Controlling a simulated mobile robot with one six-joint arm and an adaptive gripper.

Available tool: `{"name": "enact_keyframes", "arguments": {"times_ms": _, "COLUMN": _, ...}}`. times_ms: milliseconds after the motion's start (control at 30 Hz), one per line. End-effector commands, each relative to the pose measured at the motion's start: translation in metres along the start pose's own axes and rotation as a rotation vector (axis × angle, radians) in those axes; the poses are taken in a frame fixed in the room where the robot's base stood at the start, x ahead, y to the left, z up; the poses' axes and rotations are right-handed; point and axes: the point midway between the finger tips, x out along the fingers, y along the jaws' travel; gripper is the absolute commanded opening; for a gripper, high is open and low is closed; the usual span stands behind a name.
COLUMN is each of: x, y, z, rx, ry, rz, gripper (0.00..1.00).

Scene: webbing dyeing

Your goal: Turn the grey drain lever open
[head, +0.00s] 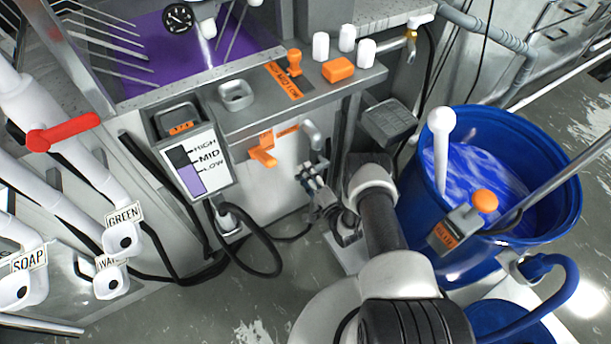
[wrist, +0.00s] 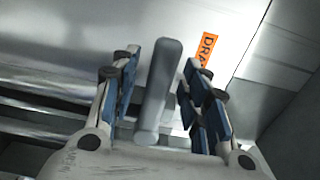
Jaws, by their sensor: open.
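The grey drain lever (wrist: 160,88) is a rounded bar in the wrist view, lying lengthwise between the two fingers of my gripper (wrist: 163,62). The fingers are open, one on each side, with a gap visible on both sides. An orange label (wrist: 206,48) reading "DRA", partly covered by the right finger, sits beside the lever. In the head view the grey lever (head: 312,134) sticks out from the metal tank front, and my gripper (head: 311,172) is just below it. Contact cannot be judged from the head view.
An orange lever (head: 263,151) is left of the grey one on the tank front. A level gauge (head: 197,165) marked HIGH, MID, LOW hangs further left, with a black cable below. A blue barrel (head: 505,180) stands at right. Purple liquid (head: 175,50) fills the tank.

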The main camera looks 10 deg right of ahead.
Motion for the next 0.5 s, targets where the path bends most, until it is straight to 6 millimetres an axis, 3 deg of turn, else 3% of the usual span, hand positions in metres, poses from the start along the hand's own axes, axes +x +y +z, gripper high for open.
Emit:
{"name": "enact_keyframes", "arguments": {"times_ms": 400, "x": 0.0085, "y": -0.0001, "z": 0.0003, "rx": 0.0, "ry": 0.0, "rz": 0.001, "gripper": 0.42}}
{"name": "enact_keyframes", "arguments": {"times_ms": 500, "x": 0.0084, "y": -0.0001, "z": 0.0003, "rx": 0.0, "ry": 0.0, "rz": 0.001, "gripper": 0.35}}
